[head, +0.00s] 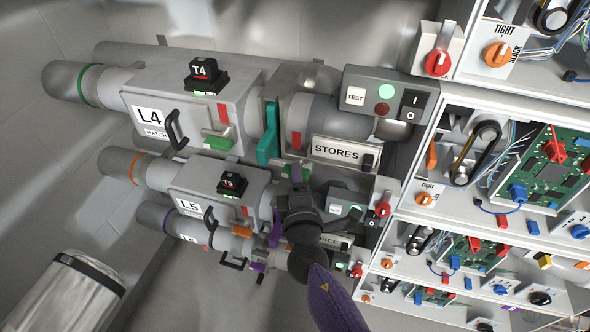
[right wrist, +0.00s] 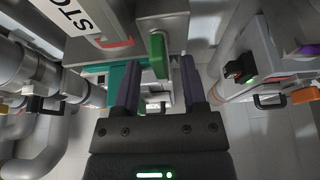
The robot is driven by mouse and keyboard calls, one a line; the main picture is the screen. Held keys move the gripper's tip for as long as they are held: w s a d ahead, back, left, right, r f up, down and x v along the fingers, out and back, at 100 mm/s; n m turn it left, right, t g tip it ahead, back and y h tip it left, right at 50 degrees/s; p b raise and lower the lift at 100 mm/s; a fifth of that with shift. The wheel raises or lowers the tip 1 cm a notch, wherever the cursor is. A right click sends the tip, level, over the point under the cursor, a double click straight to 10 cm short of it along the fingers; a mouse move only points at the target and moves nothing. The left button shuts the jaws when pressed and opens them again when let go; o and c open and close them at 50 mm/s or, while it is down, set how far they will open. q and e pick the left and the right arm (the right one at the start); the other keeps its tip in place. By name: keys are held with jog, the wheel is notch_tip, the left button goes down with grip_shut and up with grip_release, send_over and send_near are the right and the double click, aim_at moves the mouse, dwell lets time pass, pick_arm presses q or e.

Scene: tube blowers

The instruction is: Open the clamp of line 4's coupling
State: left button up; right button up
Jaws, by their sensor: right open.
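Line 4 is the grey pipe with the box marked L4 (head: 150,116) at the upper left in the head view. At its right end stand a teal upright part (head: 268,140) and the grey coupling housing (head: 291,92), beside the STORES sign (head: 336,151). A green handle (right wrist: 157,55) shows in the right wrist view, just beyond my fingers and roughly between them. The teal part (right wrist: 122,72) is partly hidden behind the left finger. My right gripper (right wrist: 160,85) is open and empty, below the coupling in the head view (head: 297,178). My left gripper is out of view.
Line 5's box (head: 189,205) lies just below line 4, close to my right arm. A control box (head: 385,100) with a lit green lamp stands right of the coupling. Open electronics racks (head: 520,170) fill the right side. A silver bin (head: 65,290) stands lower left.

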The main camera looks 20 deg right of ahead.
jog(key=shift+x, duration=0.95)
grip_shut()
dwell(0.7)
